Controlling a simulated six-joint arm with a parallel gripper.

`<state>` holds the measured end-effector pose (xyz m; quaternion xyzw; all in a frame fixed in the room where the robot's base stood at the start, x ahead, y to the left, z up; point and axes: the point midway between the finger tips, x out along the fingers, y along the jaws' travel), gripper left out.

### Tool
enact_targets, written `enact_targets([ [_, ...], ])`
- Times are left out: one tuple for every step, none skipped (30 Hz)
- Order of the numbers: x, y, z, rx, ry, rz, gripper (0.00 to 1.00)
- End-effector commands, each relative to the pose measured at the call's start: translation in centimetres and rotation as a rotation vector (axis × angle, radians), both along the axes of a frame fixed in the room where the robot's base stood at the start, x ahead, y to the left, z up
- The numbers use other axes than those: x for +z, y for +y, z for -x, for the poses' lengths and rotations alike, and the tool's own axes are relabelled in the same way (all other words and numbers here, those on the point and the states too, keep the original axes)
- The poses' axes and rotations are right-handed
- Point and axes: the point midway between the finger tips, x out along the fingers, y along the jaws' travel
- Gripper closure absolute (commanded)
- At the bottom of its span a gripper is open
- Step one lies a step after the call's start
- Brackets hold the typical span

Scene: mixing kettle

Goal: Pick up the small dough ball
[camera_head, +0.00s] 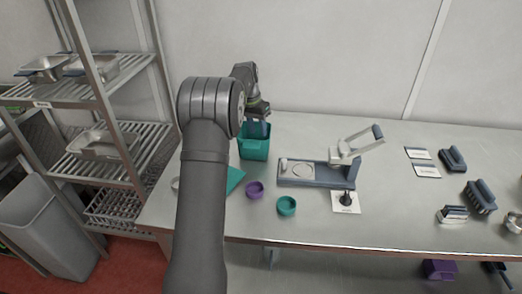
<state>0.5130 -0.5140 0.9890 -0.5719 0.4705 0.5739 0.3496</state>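I cannot make out a small dough ball for certain. A pale shape at the left end of the grey-blue press (315,180) is too small to identify, and a pale disc lies beside it. My gripper (258,134) points down at the teal bin (254,154), at or just inside its opening. The fingertips are too small and partly hidden, so I cannot tell whether they are open or shut or hold anything. The inside of the bin is hidden.
A purple bowl (254,190) and a teal bowl (287,206) stand near the table's front. The press has a raised lever (362,143). A black-knobbed tool (346,198) stands on a white card. Brushes (481,197) lie at right; a wire rack (100,165) stands left.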

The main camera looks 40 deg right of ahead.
Motion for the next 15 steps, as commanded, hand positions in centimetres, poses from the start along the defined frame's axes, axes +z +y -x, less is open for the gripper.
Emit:
enact_targets([
  [-0.7, -0.1, 0.1, 0.000, 0.002, -0.002, 0.66],
  [-1.0, -0.1, 0.1, 0.000, 0.002, -0.002, 0.66],
  [-1.3, -0.2, 0.2, 0.000, 0.001, -0.001, 0.66],
  [-1.5, -0.2, 0.2, 0.000, 0.001, -0.001, 0.66],
  [-1.6, -0.2, 0.2, 0.000, 0.000, -0.001, 0.66],
  [-1.7, -0.2, 0.2, 0.000, 0.001, -0.001, 0.66],
  [-1.9, -0.2, 0.3, 0.000, 0.001, -0.001, 0.66],
  [-2.2, -0.1, 0.3, 0.000, 0.001, -0.001, 0.66],
  [-2.7, -0.1, 0.4, 0.001, 0.001, -0.001, 0.66],
  [-3.1, 0.0, 0.6, 0.001, 0.002, -0.002, 0.66],
  [-3.6, 0.0, 0.7, 0.000, 0.003, -0.002, 0.66],
  [-4.2, 0.0, 0.8, 0.001, 0.002, -0.002, 0.66],
  [-4.7, 0.1, 0.9, 0.000, 0.003, -0.002, 0.66],
  [-5.1, 0.1, 1.0, 0.001, 0.002, -0.002, 0.66],
  [-5.7, 0.0, 1.0, 0.000, 0.000, -0.001, 0.66],
])
